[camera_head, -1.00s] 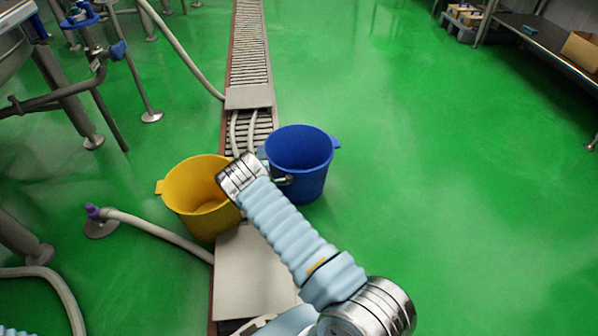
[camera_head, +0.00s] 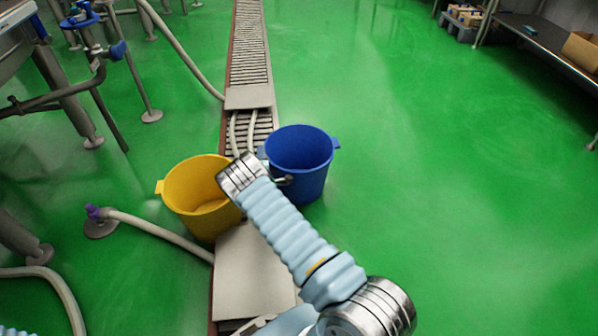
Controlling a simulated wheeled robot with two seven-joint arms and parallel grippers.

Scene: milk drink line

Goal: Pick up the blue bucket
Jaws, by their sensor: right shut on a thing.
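The blue bucket (camera_head: 308,165) stands upright and open-topped on the green floor, just right of the drain channel. It has a small tab handle on each side of its rim. My right arm comes in from the bottom, and its gripper (camera_head: 284,180) is at the left front side of the blue bucket. The jaws are small and partly hidden by my wrist. They are shut on the blue bucket at its near left side. A bit of my left arm shows at the bottom left corner; its gripper is out of view.
A yellow bucket (camera_head: 192,200) stands close to the left, partly behind my right wrist. A grated drain (camera_head: 249,60) with metal cover plates runs up the middle. Hoses and steel equipment legs stand at left. A shelf (camera_head: 545,40) is at upper right. The floor at right is clear.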

